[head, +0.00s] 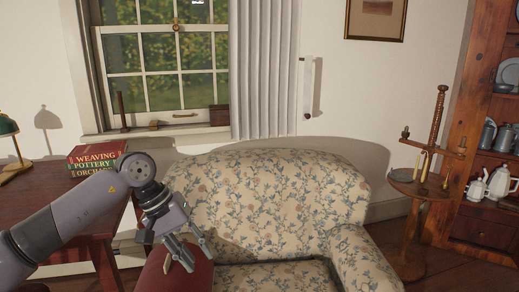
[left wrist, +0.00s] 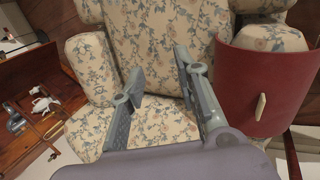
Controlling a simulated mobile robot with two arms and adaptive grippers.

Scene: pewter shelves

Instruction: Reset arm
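My left gripper (head: 197,260) hangs in front of the floral sofa (head: 270,195), and my left arm comes in from the lower left. In the left wrist view the two grey fingers (left wrist: 160,68) stand apart with only sofa fabric showing between them. It is open and holds nothing. A red, curved upholstered piece (left wrist: 255,80) with a small cream handle-like part (left wrist: 260,107) stands close beside the gripper, and in the head view its red surface (head: 155,277) lies below the gripper. Whether they touch cannot be told. My right gripper is not in view.
A dark wooden table (head: 70,195) at the left carries stacked books (head: 97,157) and a green lamp (head: 10,130). A round candle stand (head: 420,188) and a wooden dresser (head: 480,230) with pewter jugs stand at the right. The window (head: 165,60) is behind. Air above the sofa is clear.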

